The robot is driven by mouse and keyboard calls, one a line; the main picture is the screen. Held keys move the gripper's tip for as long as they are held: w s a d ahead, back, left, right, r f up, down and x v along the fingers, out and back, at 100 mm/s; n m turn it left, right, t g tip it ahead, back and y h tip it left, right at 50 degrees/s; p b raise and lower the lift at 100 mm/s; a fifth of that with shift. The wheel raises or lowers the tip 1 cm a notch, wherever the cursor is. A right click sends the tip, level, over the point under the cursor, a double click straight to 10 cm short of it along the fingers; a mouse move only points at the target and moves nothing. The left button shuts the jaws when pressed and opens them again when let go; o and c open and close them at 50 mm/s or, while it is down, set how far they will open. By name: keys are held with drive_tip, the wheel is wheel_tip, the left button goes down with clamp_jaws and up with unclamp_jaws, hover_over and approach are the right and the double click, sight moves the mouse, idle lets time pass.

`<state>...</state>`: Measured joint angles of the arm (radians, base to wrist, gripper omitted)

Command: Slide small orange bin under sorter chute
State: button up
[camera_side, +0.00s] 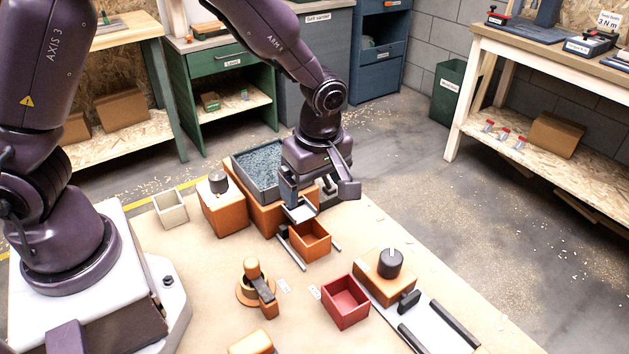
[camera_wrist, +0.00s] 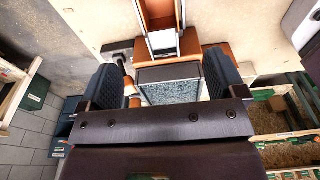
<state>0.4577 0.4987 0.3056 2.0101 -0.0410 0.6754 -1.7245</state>
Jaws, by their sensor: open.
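The small orange bin (camera_side: 310,241) stands upright on the bench between two dark rails. It is empty as far as I see. The grey sorter chute (camera_side: 299,212) slopes down to the bin's back edge; I cannot tell how far it overlaps the bin. In the wrist view the chute (camera_wrist: 163,43) points up to the orange bin (camera_wrist: 157,10). The orange sorter body (camera_side: 265,212) carries a tray of grey granules (camera_side: 258,165). My gripper (camera_side: 319,189) is open and empty above the sorter, behind the bin. Its fingers (camera_wrist: 162,75) frame the tray in the wrist view.
A red bin (camera_side: 345,303) and an orange block with a dark knob (camera_side: 383,278) stand at front right. An orange block with a grey cylinder (camera_side: 223,210) and a cream bin (camera_side: 170,209) stand left of the sorter. An orange-and-black fixture (camera_side: 257,285) is front left.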

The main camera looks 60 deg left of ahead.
drive_tip(key=shift+f, duration=0.3)
approach(310, 232)
drive_tip(key=f, duration=0.2)
drive_tip(key=s+d+f, duration=0.1)
drive_tip(key=f, duration=0.1)
drive_tip(key=s+f, duration=0.1)
drive_tip(key=f, duration=0.1)
drive_tip(key=shift+d, duration=0.35)
drive_tip(key=c, duration=1)
drive_tip(key=o, duration=1)
